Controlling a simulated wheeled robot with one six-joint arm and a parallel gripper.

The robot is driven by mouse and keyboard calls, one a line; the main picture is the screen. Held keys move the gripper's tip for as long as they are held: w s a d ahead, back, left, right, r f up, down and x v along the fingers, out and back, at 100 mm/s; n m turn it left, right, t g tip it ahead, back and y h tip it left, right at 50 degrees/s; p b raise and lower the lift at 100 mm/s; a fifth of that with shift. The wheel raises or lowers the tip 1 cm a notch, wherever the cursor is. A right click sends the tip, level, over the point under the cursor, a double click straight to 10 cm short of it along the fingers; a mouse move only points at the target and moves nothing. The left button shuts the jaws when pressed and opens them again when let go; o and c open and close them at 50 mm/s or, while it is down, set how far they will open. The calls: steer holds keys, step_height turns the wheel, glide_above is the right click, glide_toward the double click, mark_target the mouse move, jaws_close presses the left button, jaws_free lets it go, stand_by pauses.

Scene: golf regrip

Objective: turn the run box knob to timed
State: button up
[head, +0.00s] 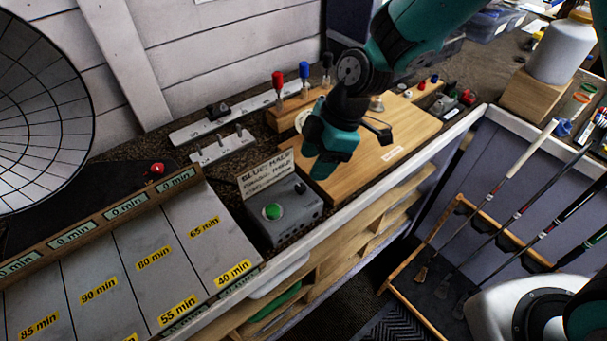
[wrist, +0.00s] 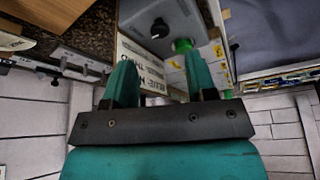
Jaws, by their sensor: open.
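The run box (head: 285,225) is a grey box on the bench, with a green button (head: 273,211) on its top and a dark knob (head: 300,188) to the right of it. In the wrist view the box (wrist: 143,14) is at the top, with the knob (wrist: 160,29) and the green button (wrist: 183,45) beyond my fingertips. The knob's pointer and markings are too small to read. My gripper (head: 330,150) is above the bench, up and right of the box in the head view. Its two fingers (wrist: 160,78) are apart with nothing between them, clear of the knob.
A lettered card (head: 267,176) stands at the back of the box. A wooden board (head: 400,135) lies to its right, and a sloped rack with minute labels (head: 150,250) to its left. Upright red (head: 278,80) and blue (head: 304,70) handled tools stand behind.

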mark_target(301, 187)
steer(key=p+x, duration=0.1)
steer(key=x, duration=0.5)
steer(key=shift+a+f, duration=0.1)
steer(key=shift+f, duration=0.05)
steer(key=shift+c, duration=0.5)
steer(key=c, duration=0.8)
